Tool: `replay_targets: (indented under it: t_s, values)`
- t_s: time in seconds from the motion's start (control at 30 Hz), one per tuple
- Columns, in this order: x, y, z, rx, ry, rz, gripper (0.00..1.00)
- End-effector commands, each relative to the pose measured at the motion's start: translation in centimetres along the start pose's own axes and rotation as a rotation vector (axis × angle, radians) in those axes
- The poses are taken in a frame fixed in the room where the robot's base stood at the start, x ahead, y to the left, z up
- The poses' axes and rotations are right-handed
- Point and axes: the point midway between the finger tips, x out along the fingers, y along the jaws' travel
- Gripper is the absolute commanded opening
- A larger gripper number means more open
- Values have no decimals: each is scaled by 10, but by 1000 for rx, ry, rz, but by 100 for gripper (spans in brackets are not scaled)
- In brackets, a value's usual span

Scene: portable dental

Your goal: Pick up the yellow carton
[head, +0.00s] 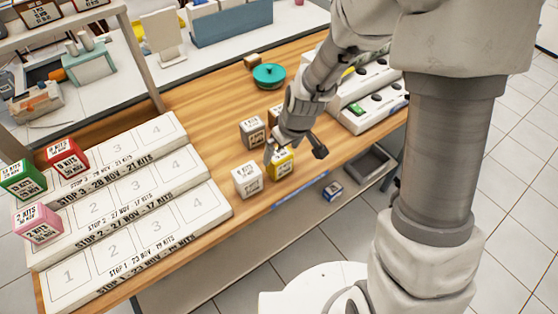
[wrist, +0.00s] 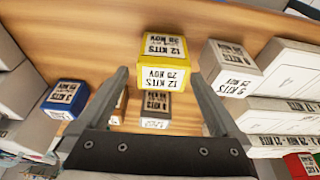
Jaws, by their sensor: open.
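The yellow carton (head: 283,167) stands on the wooden table near its front edge, partly hidden by my gripper (head: 295,152) in the head view. In the wrist view the yellow carton (wrist: 163,62) sits upper centre, its label reading 12 KITS, 20 NOV. My gripper (wrist: 158,78) is open and empty, pointing down at the carton. Its fingertips appear on either side of the carton in the wrist view, with visible gaps. I cannot tell whether the tips have reached the carton's height.
A white carton (head: 247,180) stands close beside the yellow one; a grey-brown carton (head: 252,131) stands behind. A blue carton (wrist: 65,98) shows left in the wrist view. Stepped white racks (head: 150,225) fill the table's left.

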Motion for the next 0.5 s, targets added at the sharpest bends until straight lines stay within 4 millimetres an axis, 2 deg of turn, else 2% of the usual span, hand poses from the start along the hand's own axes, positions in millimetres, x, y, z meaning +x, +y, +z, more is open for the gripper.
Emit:
replay_targets:
  t_s: [0.17,0.5]
  values:
    - [11,-2,0,-1,-2,-2,100]
    - [51,-4,-2,0,-2,-1,100]
